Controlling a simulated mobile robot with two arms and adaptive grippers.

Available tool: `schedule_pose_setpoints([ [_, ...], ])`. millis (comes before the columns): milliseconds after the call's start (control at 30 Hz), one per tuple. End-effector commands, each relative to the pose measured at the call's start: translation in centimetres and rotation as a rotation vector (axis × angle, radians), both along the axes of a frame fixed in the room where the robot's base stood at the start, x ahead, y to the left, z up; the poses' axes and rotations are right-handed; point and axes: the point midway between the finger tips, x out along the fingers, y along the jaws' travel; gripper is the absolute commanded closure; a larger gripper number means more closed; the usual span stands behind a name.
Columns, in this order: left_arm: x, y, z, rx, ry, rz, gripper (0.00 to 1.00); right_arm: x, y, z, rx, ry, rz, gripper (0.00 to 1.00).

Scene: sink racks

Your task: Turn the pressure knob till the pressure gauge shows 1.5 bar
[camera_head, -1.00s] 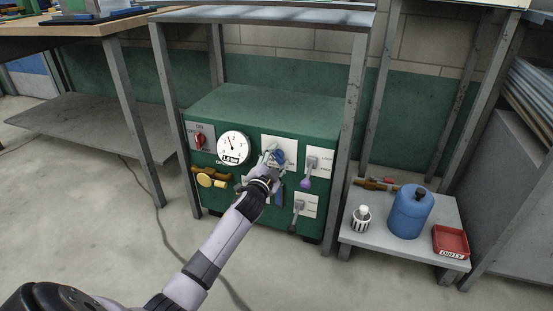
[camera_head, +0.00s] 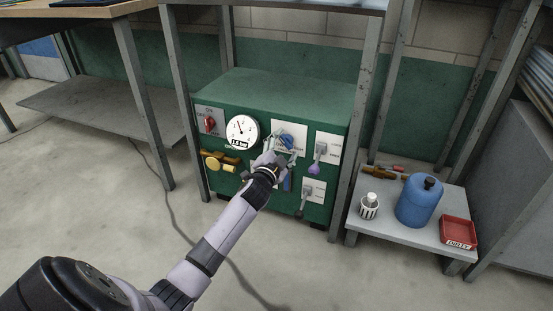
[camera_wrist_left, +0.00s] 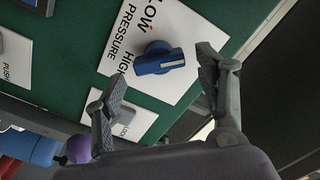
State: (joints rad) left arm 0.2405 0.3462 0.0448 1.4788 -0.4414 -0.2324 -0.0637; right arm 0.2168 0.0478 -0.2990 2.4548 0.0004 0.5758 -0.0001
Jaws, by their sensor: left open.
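The blue pressure knob (camera_head: 287,141) sits on a white plate on the front of the green cabinet. In the left wrist view the knob (camera_wrist_left: 160,60) shows clear, with its plate lettered LOW, HIGH and PRESSURE. The round white pressure gauge (camera_head: 242,129) is left of the knob. Its needle points up and a little left; the small bar figure is too small to read surely. My left gripper (camera_head: 281,156) is open and empty just below and in front of the knob. In the wrist view its fingers spread either side of the knob, apart from it. My right gripper is not in view.
A red switch (camera_head: 209,124), brass valve (camera_head: 220,162) and grey levers with a purple knob (camera_head: 314,168) crowd the panel. A frame leg (camera_head: 356,150) stands right of the cabinet. A low bench (camera_head: 400,236) holds a blue jug (camera_head: 419,202) and red tray (camera_head: 457,232).

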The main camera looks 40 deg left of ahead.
Motion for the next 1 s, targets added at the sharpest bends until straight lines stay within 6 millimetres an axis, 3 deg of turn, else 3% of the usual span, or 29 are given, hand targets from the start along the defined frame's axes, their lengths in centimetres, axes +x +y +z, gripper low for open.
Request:
schedule_pose_setpoints([
  [500, -9.0, -2.2, -0.1, -0.001, 0.002, -0.001, 0.35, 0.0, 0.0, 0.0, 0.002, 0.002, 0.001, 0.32],
  [700, -10.2, -2.4, 0.0, -0.001, 0.001, 0.0, 0.35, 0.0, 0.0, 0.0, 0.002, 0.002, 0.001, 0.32],
  [1000, -10.3, -2.5, 0.0, -0.001, 0.001, 0.0, 0.35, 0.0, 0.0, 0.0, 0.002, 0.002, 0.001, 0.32],
])
